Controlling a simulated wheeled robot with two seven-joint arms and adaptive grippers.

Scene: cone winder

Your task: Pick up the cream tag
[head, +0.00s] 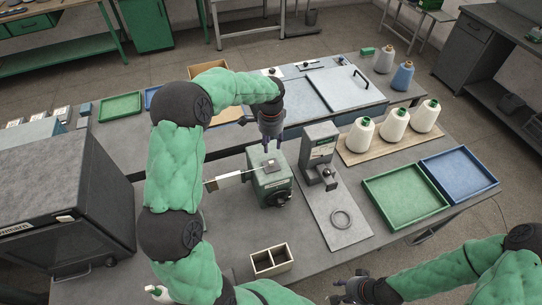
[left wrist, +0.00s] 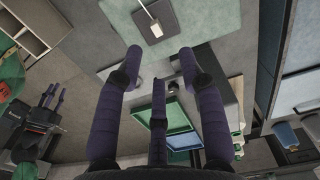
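The cream tag (left wrist: 156,29) is a small pale rectangle on a dark square pad on top of the green box (left wrist: 205,20) in the left wrist view. In the head view the tag (head: 269,163) is tiny on top of the green box (head: 270,184). My left gripper (head: 268,147) hangs just above and behind the box top, pointing down.
A grey upright device (head: 319,145) stands right of the green box. A white plate (head: 229,180) juts from the box's left side. A divided wooden tray (head: 270,261) sits in front. Cones (head: 361,134) and green (head: 405,194) and blue (head: 459,173) trays are at right.

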